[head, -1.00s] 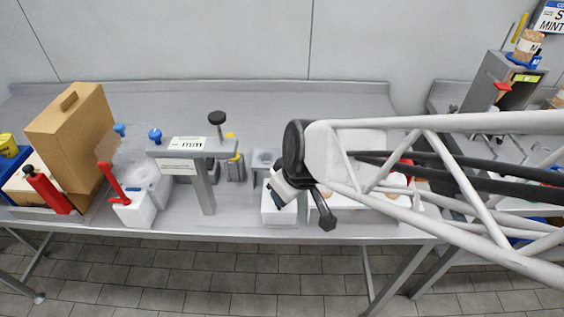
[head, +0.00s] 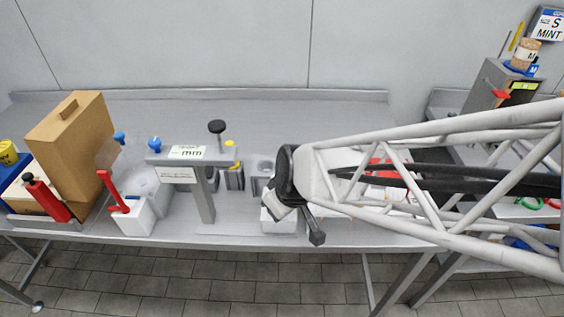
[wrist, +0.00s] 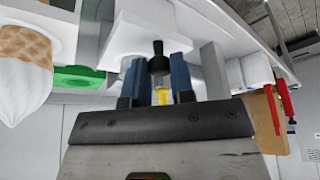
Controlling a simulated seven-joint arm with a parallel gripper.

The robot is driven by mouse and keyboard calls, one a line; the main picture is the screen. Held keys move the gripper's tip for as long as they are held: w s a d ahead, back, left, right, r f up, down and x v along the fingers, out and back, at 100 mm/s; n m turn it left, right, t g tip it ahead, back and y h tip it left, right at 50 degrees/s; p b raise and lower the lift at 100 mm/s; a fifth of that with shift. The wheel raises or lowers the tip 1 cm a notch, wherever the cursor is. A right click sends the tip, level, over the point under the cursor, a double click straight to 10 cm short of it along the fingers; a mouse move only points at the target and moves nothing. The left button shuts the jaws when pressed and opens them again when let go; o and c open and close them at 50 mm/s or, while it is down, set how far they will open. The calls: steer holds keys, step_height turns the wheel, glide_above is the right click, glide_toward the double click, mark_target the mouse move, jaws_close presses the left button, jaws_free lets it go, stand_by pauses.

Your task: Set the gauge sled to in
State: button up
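The gauge is a grey post with a flat crossbar (head: 182,156) on the bench, left of centre in the head view. Its white label on top reads "mm". A black round knob (head: 217,127) on a stem stands at its right end. My gripper (wrist: 158,85) shows two blue fingers standing apart in the wrist view. A black knob-like part (wrist: 158,60) and a yellow piece (wrist: 162,96) appear in the gap between them, and I cannot tell how near they are. In the head view my wrist (head: 283,185) is right of the gauge, and its fingertips are hidden.
A brown box (head: 68,140), a red bottle-like item (head: 47,198) and a white block with a red lever (head: 132,215) stand at the left. White blocks (head: 278,222) lie under my wrist. The bench's back strip (head: 290,110) is clear.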

steer(key=shift+a, duration=0.2)
jaws_close()
steer(key=a, duration=1.2)
stand_by(0.9)
steer(key=shift+r, duration=0.1)
steer(key=o, duration=0.6)
jaws_free()
steer(key=shift+c, duration=0.2)
steer(key=v, duration=0.7)
steer(key=shift+r, duration=0.3)
steer(key=shift+d, duration=0.15)
